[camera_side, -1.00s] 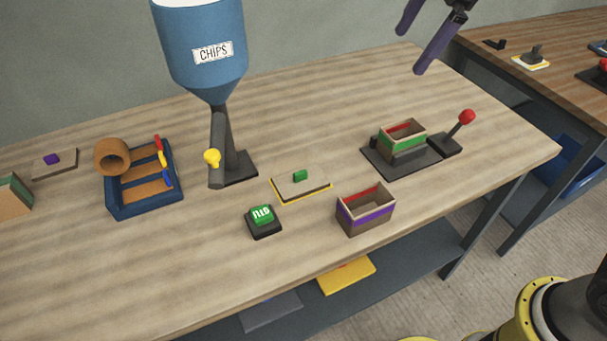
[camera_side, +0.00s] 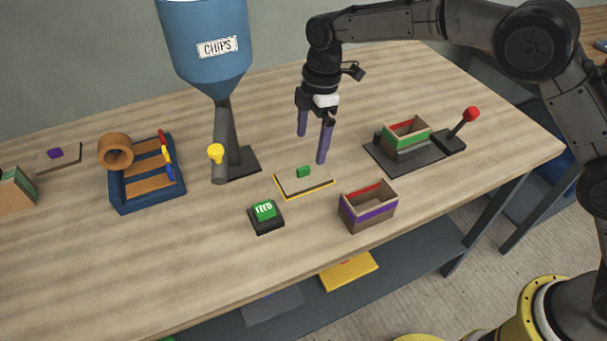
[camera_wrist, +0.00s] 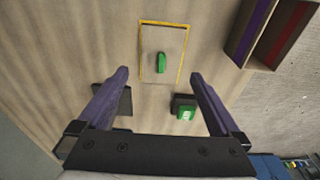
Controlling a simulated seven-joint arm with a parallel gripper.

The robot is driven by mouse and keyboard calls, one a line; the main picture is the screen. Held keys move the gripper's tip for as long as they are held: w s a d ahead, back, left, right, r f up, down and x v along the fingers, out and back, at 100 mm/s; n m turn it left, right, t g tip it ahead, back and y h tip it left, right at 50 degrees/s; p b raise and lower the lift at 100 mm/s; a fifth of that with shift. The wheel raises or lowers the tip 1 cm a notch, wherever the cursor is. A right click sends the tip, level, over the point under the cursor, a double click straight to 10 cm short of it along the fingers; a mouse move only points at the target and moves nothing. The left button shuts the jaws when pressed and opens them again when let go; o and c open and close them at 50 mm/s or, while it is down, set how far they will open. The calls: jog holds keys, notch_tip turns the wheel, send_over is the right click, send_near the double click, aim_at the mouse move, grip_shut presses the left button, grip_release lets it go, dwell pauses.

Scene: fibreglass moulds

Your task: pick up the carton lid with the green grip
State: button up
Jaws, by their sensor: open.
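The carton lid (camera_side: 290,186) is a flat tan plate with a green grip (camera_side: 303,172) standing on it. It lies inside a yellow outline on the table. In the wrist view the lid (camera_wrist: 172,40) is at the top centre, with its green grip (camera_wrist: 160,63) upright in the picture. My gripper (camera_side: 312,148) is open and empty, its two purple fingers pointing down above the table just behind the lid. In the wrist view my fingertips (camera_wrist: 158,73) stand wide apart, on either side of the grip's line.
A green-topped button (camera_side: 265,212) and a carton with a purple band (camera_side: 368,212) stand in front of the lid. A green-banded carton (camera_side: 408,140) sits on a dark fixture with a red-knobbed lever (camera_side: 471,114). The chips hopper (camera_side: 205,50) stands behind left. A blue rack (camera_side: 148,200) is further left.

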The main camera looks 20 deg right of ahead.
aim_at(303, 168)
jog(key=f, duration=0.2)
jog(key=shift+a+f, duration=0.2)
jog(key=shift+f, duration=0.2)
jog(key=shift+s+a+f, duration=0.1)
jog(key=shift+a+f, duration=0.15)
jog(key=shift+f, duration=0.6)
jog(key=shift+a+f, duration=0.3)
jog(key=shift+f, duration=0.55)
jog(key=shift+s+a+f, duration=0.1)
jog(key=shift+a+f, duration=0.15)
jog(key=shift+f, duration=0.6)
jog(key=shift+c, duration=0.2)
jog(key=c, duration=0.9)
